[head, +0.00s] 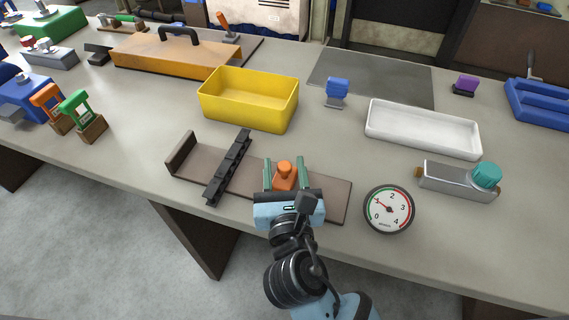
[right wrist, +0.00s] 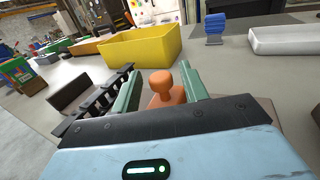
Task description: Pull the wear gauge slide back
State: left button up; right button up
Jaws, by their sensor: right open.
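The wear gauge has a long brown base plate (head: 333,201) with an upright end at its left, lying near the table's front edge. A black chain (head: 229,168) lies across it. The orange slide (head: 285,175) with a round knob sits on the plate to the right of the chain; it also shows in the right wrist view (right wrist: 163,88). My right gripper (head: 286,172) is open, its green fingers on either side of the orange knob. I cannot tell whether they touch it. My left gripper is not in view.
A round dial (head: 389,209) and a metal block with a teal knob (head: 457,181) are to the right. A yellow bin (head: 248,101) and a white tray (head: 423,129) stand behind. Orange and green clamps (head: 83,116) are at the left.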

jog(key=shift+w, duration=0.5)
